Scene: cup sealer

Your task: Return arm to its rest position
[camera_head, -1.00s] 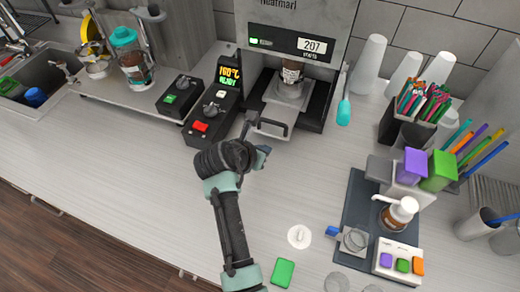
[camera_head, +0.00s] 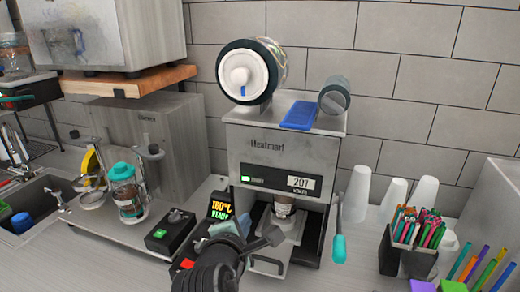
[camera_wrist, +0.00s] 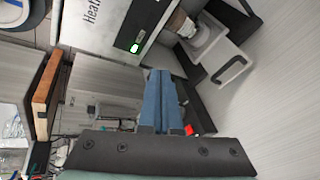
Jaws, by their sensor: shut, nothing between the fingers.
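My gripper (camera_wrist: 160,76) is shut and empty, with its two blue fingers together in the wrist view. In the head view its dark wrist (camera_head: 212,268) is at the bottom, in front of the control box beside the sealer. The grey cup sealer (camera_head: 270,155) stands behind it, with its display lit. A cup with a brown label (camera_head: 284,205) sits inside the sealer; it also shows in the wrist view (camera_wrist: 181,24). The sealer's tray handle (camera_wrist: 231,70) is to the right of my fingers in the wrist view, apart from them.
A lever with a teal grip (camera_head: 339,247) hangs at the sealer's right. White cup stacks (camera_head: 357,195) and a holder of colourful sticks stand further right. A blender-like jar (camera_head: 128,192) and a sink (camera_head: 45,200) are left. A wooden shelf (camera_head: 130,80) juts out above.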

